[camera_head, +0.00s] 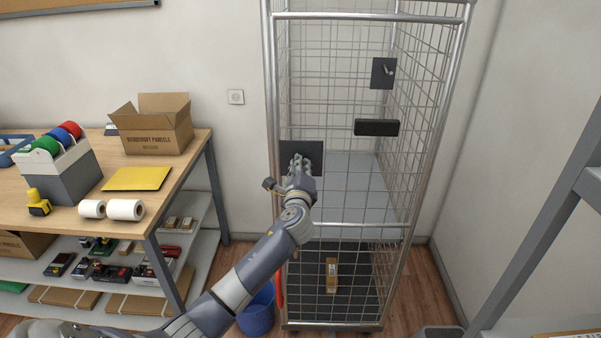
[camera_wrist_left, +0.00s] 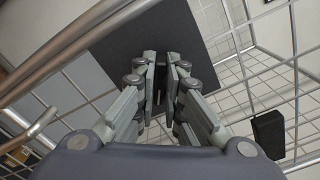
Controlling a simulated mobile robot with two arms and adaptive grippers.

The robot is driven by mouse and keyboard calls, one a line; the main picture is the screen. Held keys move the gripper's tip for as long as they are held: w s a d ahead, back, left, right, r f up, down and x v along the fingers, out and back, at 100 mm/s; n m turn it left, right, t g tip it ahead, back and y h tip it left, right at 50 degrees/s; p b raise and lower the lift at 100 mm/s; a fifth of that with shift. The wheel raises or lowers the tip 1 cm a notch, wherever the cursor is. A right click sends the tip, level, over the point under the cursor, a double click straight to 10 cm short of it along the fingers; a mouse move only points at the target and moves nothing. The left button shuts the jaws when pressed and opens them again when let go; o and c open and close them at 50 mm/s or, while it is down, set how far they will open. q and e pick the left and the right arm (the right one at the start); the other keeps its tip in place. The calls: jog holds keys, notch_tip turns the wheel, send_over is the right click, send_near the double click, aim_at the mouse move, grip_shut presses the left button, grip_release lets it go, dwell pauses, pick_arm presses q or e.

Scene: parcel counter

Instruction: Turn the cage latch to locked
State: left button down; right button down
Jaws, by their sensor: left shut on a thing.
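The roll cage (camera_head: 271,90) stands upright against the wall, with silver tubes and wire mesh. My left gripper (camera_head: 300,165) reaches up to a dark square plate (camera_head: 290,148) on the left side of the cage front. In the left wrist view the fingers (camera_wrist_left: 162,85) are closed together in front of the same dark plate (camera_wrist_left: 115,45), pinching a small thin part, the cage latch, which they mostly hide. Its turned position cannot be made out. My right gripper is not in view.
A second dark plate (camera_head: 381,75) with a small metal knob and a black bar (camera_head: 377,127) sit on the cage further right. A parcel (camera_head: 331,274) lies low inside. A blue bucket (camera_head: 257,314) stands beside it. A packing table (camera_head: 190,150) with boxes is at left.

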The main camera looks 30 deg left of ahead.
pick_arm(q)
jog(key=shift+f+n+b, duration=0.2)
jog(key=shift+n+b, duration=1.35)
jog(key=shift+n, duration=1.55)
jog(key=c, duration=1.7)
grip_release()
jog(key=shift+a, duration=0.1)
jog(key=v, duration=1.2)
